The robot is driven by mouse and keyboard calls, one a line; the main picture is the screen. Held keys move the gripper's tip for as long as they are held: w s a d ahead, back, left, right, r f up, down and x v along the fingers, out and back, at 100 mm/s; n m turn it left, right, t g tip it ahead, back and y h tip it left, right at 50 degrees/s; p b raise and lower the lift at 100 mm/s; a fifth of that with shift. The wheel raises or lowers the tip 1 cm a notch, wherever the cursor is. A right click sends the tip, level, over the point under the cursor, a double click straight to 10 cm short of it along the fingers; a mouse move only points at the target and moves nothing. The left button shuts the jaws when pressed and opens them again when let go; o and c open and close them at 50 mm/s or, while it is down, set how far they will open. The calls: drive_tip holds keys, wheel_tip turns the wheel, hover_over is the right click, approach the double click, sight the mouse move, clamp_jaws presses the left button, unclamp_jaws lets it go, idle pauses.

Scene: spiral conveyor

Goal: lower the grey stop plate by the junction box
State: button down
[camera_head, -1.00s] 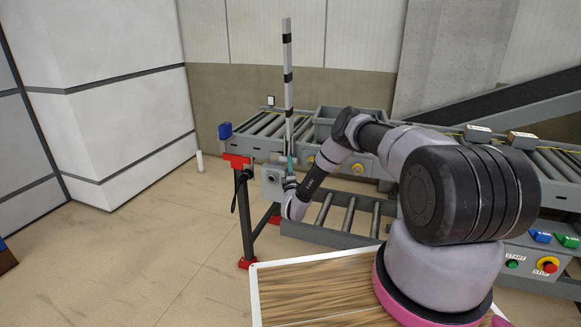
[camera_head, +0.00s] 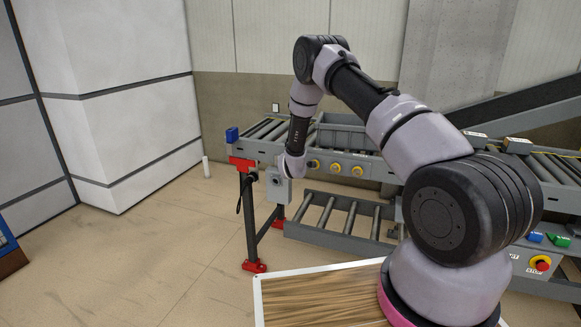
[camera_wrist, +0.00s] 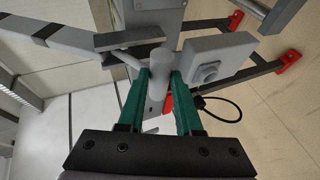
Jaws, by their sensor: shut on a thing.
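The grey stop plate with black bands (camera_wrist: 72,39) shows in the wrist view as a long bar running to the upper left. In the head view I cannot make it out. A grey cylindrical handle (camera_wrist: 158,62) stands near the bar's inner end. My gripper (camera_wrist: 160,82) has its green fingers on both sides of the handle, shut on it. In the head view, my wrist hides the fingers. The grey junction box (camera_wrist: 218,55) with a round knob is just right of the handle. It also shows in the head view (camera_head: 279,187), left of my wrist.
The roller conveyor (camera_head: 268,130) has a blue end block (camera_head: 232,134) and red-footed legs (camera_head: 254,267). A lower roller rack (camera_head: 342,217) stands beneath. A wooden-topped table (camera_head: 310,300) is in front. Open floor lies to the left.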

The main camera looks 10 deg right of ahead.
wheel_tip(320, 180, up, 10)
drive_tip(key=m+g+y, duration=0.2)
drive_tip(key=g+y, duration=0.1)
drive_tip(key=g, duration=0.4)
drive_tip(key=shift+w+d+r, duration=0.15)
drive_tip(key=shift+w+d, duration=0.2)
drive_tip(key=shift+w, duration=0.1)
drive_tip(key=c, duration=0.6)
unclamp_jaws()
drive_tip(key=shift+w, duration=0.1)
drive_tip(key=shift+f, duration=0.2)
drive_tip(key=shift+s+a+g, duration=0.1)
drive_tip(key=shift+s+g, duration=0.1)
drive_tip(key=shift+g, duration=0.1)
drive_tip(key=v, duration=1)
drive_tip(key=shift+s+d+r, duration=0.1)
drive_tip(key=shift+d+r, duration=0.15)
